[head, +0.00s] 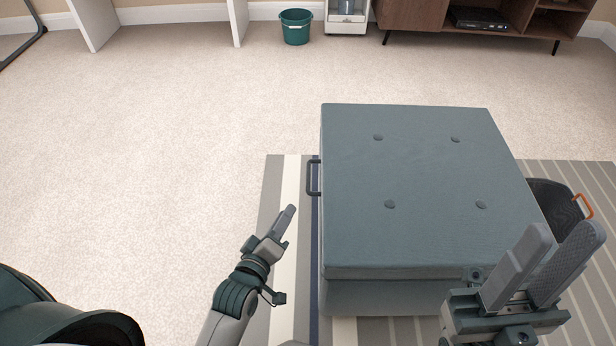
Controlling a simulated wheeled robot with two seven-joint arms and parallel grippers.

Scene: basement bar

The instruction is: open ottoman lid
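A teal-grey square ottoman stands on the striped rug. Its padded lid (430,170) has several buttons and lies flat and closed on the body (375,295). A dark bar handle (313,178) sticks out on the left side. My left gripper (290,212) is to the left of the ottoman, below the handle in the picture and apart from it. It is seen edge-on, so its finger gap is hidden. My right gripper (562,238) is at the near right corner of the lid, with its two fingers apart and nothing seen between them. Whether it touches the lid is unclear.
A dark basket (548,196) with an orange handle stands right of the ottoman, partly hidden. The striped rug (275,190) lies underneath. A green bucket (296,27) and a wooden cabinet (410,14) stand at the back. The carpet to the left is clear.

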